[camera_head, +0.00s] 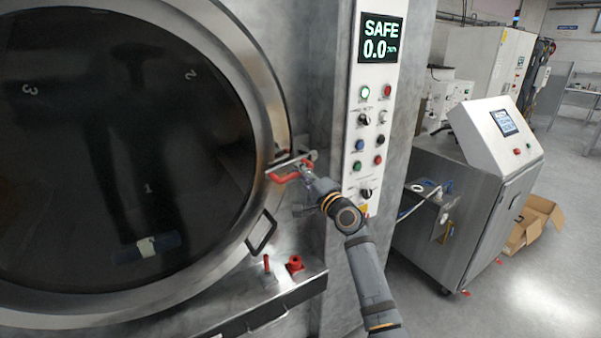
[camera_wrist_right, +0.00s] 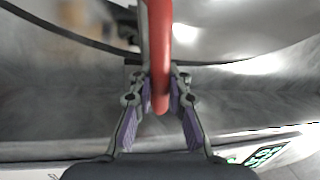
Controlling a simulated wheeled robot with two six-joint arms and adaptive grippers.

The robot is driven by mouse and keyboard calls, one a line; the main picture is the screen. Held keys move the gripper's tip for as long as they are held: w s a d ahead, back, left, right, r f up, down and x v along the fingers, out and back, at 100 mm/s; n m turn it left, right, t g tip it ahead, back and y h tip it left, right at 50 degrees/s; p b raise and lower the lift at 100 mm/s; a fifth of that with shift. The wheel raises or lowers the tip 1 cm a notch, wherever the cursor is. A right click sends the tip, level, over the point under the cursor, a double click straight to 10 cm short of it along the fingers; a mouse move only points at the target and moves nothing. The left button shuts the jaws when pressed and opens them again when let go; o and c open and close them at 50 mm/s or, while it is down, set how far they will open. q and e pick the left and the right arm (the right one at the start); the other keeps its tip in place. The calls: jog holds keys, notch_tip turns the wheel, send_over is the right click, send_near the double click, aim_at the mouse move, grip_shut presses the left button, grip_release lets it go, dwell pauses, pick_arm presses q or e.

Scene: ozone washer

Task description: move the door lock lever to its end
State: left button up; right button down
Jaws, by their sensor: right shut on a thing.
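The door lock lever (camera_head: 283,175) is a red bar at the right edge of the large round door (camera_head: 262,100). In the right wrist view the red lever (camera_wrist_right: 158,40) comes down from the top and ends between the fingers. My right gripper (camera_head: 300,172) reaches it from the right. In the right wrist view its purple-padded fingers (camera_wrist_right: 160,92) stand on both sides of the lever's end and are shut on it. The fingers hide part of the lever in the head view. My left gripper is not in view.
A black-framed door handle (camera_head: 262,232) sits below the lever. A ledge with red fittings (camera_head: 295,264) juts out lower down. The control panel (camera_head: 372,120) with buttons and a "SAFE 0.0" display (camera_head: 381,38) stands close to the right of my gripper.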

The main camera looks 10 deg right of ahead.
jog(key=c, duration=1.7)
grip_release()
jog(key=shift+f, duration=0.2)
jog(key=o, duration=0.4)
jog(key=shift+s+d+r, duration=0.1)
jog(key=shift+s+r, duration=0.05)
jog(key=shift+s, duration=0.05)
jog(key=v, duration=1.2)
